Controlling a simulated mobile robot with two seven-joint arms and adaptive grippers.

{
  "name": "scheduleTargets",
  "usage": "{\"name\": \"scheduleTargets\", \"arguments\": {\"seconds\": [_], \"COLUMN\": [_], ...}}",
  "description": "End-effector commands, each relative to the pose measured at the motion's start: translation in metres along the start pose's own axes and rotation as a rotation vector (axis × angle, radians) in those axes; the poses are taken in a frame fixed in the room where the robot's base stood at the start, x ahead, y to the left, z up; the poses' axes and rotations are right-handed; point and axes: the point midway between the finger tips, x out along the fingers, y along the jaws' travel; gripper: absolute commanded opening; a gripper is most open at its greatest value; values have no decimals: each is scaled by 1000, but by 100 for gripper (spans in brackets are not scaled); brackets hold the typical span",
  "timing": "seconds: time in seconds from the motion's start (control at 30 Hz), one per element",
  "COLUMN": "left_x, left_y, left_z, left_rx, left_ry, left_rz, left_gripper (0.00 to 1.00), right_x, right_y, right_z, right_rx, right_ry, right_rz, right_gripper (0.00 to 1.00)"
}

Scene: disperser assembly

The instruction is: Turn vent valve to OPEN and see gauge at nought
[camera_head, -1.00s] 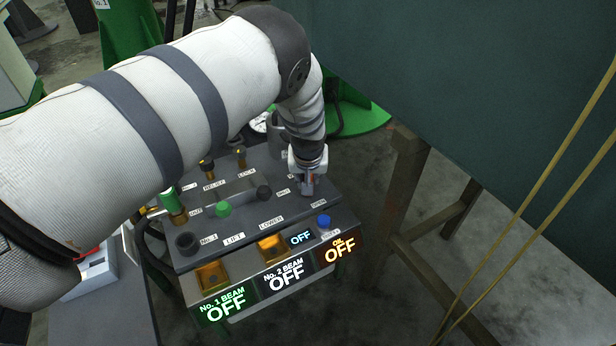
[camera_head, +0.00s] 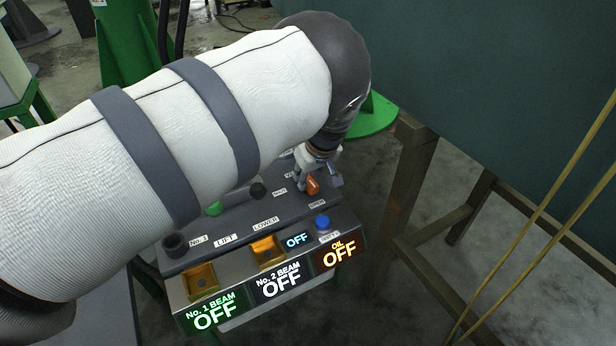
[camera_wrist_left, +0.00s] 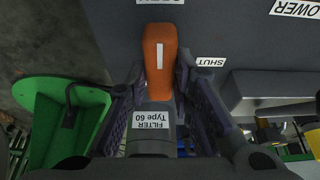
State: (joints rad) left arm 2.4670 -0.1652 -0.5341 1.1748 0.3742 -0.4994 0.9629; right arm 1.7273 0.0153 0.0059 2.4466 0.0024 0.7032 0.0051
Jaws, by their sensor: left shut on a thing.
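No gauge dial can be made out; my left arm covers the back of the box. My right gripper is not in view.
The control box front has lit displays (camera_head: 278,282) reading OFF and two amber switches (camera_head: 200,281). A blue button (camera_head: 322,221) sits close to the handle. A wooden frame (camera_head: 400,195) and a dark green panel (camera_head: 480,90) stand at the right.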

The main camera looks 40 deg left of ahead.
Motion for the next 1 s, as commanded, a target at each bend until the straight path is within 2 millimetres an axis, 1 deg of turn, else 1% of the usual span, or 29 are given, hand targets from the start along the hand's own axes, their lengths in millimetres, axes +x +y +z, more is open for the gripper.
{"name": "scheduleTargets", "arguments": {"seconds": [0.03,0.4,0.43,0.5,0.77,0.83,0.87,0.93,1.0], "left_x": [1,1,1,1,0,-4,-8,-23,-43], "left_y": [0,0,0,0,0,0,1,1,1], "left_z": [3,3,3,3,1,1,1,0,0], "left_rx": [-4,-8,-8,-8,-7,-6,-7,-7,-8], "left_ry": [-6,-7,-7,-6,-3,-3,-2,-1,-1], "left_rz": [-3,-4,-4,-4,-3,-2,-1,1,1], "left_gripper": [0,0,28,42,42,42,42,42,42], "right_x": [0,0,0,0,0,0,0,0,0], "right_y": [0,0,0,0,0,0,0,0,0], "right_z": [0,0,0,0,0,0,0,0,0], "right_rx": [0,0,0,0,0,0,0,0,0], "right_ry": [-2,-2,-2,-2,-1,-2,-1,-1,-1], "right_rz": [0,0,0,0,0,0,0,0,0], "right_gripper": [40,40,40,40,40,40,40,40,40]}}
